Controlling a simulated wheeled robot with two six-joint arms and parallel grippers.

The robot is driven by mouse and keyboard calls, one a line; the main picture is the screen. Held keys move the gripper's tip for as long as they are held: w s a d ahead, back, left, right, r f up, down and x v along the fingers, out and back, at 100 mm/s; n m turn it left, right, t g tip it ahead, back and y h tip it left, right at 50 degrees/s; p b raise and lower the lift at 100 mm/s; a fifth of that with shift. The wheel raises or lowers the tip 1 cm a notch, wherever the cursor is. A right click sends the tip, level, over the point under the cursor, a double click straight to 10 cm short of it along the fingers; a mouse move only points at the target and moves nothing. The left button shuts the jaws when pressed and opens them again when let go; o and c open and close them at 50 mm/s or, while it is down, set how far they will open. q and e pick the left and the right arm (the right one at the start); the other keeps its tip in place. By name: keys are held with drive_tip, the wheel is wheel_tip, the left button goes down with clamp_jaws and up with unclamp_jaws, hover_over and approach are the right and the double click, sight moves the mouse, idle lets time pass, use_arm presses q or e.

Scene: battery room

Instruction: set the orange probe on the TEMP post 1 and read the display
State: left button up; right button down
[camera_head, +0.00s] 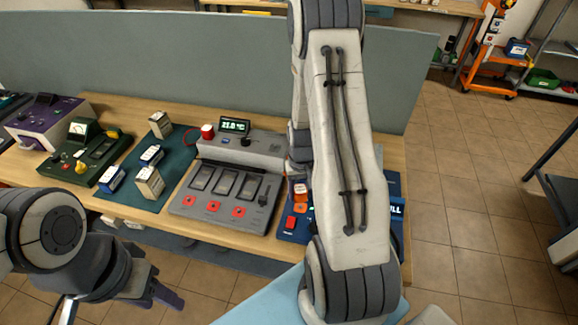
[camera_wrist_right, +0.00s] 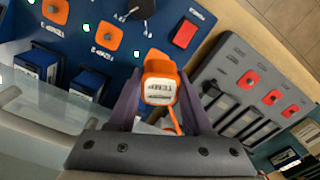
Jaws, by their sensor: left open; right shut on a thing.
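The orange probe (camera_wrist_right: 160,68), with a white labelled face, is between the purple fingers of my right gripper (camera_wrist_right: 158,100), which is shut on it. It is over the blue board (camera_wrist_right: 140,58). Orange post pads (camera_wrist_right: 105,36) with dark centres are on the board. An orange pad partly shows behind the probe; I cannot tell whether they touch. In the head view my right arm hides the gripper and most of the board (camera_head: 284,234). The display (camera_head: 235,125) appears to read 21.8 °C. My left gripper (camera_head: 165,294) is open and empty at lower left.
A grey panel (camera_head: 183,208) with several slots and red pads lies left of the board. A teal mat (camera_head: 178,183) with small boxes, a green unit (camera_head: 65,170) and a purple unit (camera_head: 22,132) are farther left. Dark blue blocks (camera_wrist_right: 88,82) stand on the board. A partition backs the table.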

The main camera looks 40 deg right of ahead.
sight(301, 206)
drive_tip(key=shift+w+d+r, duration=0.15)
drive_tip(key=shift+d+r, duration=0.05)
drive_tip(key=shift+d, duration=0.3)
drive_tip(key=shift+d+f, duration=0.1)
drive_tip(key=shift+f, duration=0.05)
drive_tip(key=f+b, duration=0.1)
drive_tip(key=f, duration=0.1)
drive_tip(key=f+b, duration=0.2)
drive_tip(key=shift+w+b, duration=0.2)
drive_tip(key=shift+b, duration=0.1)
use_arm(q)
drive_tip(key=shift+w+f+b, duration=0.25)
drive_tip(key=shift+f+b, duration=0.05)
drive_tip(key=shift+f, duration=0.8)
drive_tip(key=shift+w+f+b, duration=0.25)
drive_tip(key=shift+f+b, duration=0.05)
drive_tip(key=shift+f, duration=0.75)
use_arm(e)
drive_tip(key=shift+f, duration=0.75)
use_arm(q)
drive_tip(key=shift+f+b, duration=0.4)
use_arm(e)
drive_tip(key=shift+s+f, duration=0.1)
drive_tip(key=shift+f, duration=0.5)
drive_tip(key=c, duration=0.6)
unclamp_jaws()
use_arm(q)
drive_tip(key=shift+r, duration=0.1)
use_arm(e)
drive_tip(key=shift+r, duration=0.1)
